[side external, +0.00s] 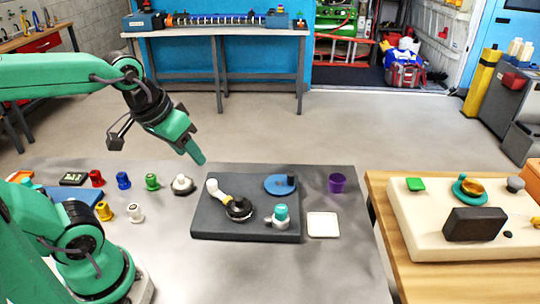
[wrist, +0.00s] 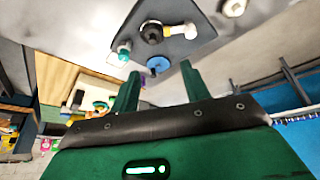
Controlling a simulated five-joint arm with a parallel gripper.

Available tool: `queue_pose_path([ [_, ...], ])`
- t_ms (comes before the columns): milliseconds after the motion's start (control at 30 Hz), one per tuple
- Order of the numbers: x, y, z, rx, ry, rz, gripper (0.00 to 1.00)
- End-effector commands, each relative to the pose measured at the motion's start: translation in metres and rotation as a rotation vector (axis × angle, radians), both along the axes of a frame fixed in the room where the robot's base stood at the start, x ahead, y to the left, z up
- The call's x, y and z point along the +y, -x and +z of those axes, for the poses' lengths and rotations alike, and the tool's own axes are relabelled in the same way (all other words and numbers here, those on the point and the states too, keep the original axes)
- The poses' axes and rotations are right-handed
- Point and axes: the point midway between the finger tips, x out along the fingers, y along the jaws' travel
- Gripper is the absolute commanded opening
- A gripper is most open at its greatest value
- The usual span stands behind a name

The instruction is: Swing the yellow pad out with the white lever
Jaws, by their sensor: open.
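The white lever (side external: 213,188) is on the dark grey board, running up and left from a round black hub (side external: 239,208). A small yellow part (side external: 225,199), probably the yellow pad, lies between the lever's white end and the hub. In the wrist view the white lever (wrist: 186,30) points right from the black hub (wrist: 152,32), with the yellow part (wrist: 167,30) beside the hub. My gripper (side external: 200,160) is above and behind the board in the side view, apart from the lever. In the wrist view my gripper (wrist: 160,70) has its two fingers spread, with nothing held.
A purple cup (side external: 337,183) and white tile (side external: 323,225) stand to the right. Several coloured knobs, including a green one (side external: 152,182), stand left.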

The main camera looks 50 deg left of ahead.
Motion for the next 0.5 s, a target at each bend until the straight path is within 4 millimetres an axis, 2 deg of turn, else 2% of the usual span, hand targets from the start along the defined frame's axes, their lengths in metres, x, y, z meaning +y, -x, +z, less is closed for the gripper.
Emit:
queue_pose_path([
  [500,0.04,-0.055,-0.04,0.216,0.149,0.526,0.46],
])
